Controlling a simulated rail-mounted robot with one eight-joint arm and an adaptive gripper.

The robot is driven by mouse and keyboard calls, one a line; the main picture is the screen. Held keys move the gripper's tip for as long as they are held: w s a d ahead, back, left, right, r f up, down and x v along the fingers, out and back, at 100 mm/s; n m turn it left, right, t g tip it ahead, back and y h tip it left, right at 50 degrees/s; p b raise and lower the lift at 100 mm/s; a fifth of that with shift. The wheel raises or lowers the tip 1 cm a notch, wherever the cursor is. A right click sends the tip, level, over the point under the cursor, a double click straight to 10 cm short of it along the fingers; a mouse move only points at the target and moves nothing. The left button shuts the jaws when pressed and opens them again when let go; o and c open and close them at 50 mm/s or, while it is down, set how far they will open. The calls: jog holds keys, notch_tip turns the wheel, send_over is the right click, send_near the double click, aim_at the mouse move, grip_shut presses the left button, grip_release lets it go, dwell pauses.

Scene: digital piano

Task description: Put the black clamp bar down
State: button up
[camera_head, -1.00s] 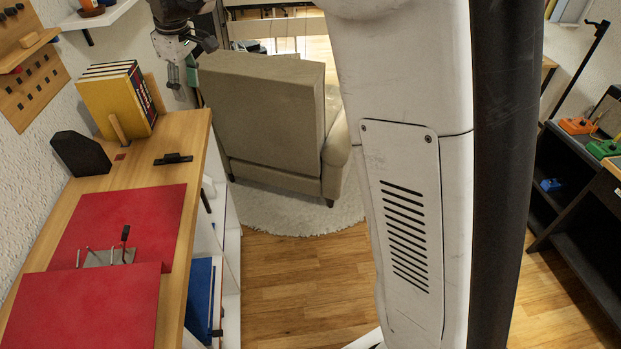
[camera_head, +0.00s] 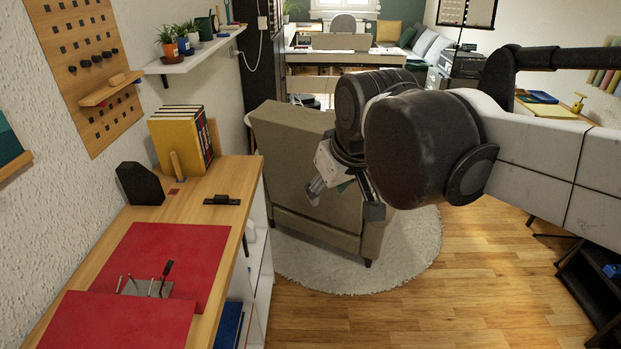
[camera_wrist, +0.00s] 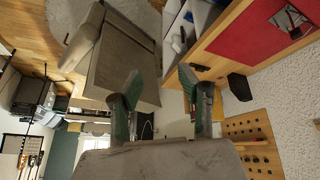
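The black clamp bar (camera_head: 222,200) lies on the wooden desk top, near its right edge, in front of the yellow books. My gripper (camera_head: 345,200) is in the air to the right of the desk, in front of the armchair, clearly apart from the bar. In the wrist view my gripper (camera_wrist: 160,78) has its two green-padded fingers spread with nothing between them.
Red panels (camera_head: 175,255) lie on the desk, with a small metal clamp-like fixture (camera_head: 145,287) between them. A black angular block (camera_head: 140,184) and yellow books (camera_head: 180,140) stand behind. An armchair (camera_head: 300,150) stands right of the desk; open floor lies in front.

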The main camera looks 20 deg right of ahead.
jog(key=s+d+f+m+t, duration=0.1)
jog(key=s+d+f+m, duration=0.1)
jog(key=s+f, duration=0.4)
jog(key=s, duration=0.2)
jog(key=shift+s+m, duration=0.3)
jog(key=shift+s, duration=0.05)
notch_tip(320, 180, down, 3)
jog(key=b, duration=0.2)
jog(key=shift+r+b, duration=0.2)
jog(key=shift+b, duration=0.15)
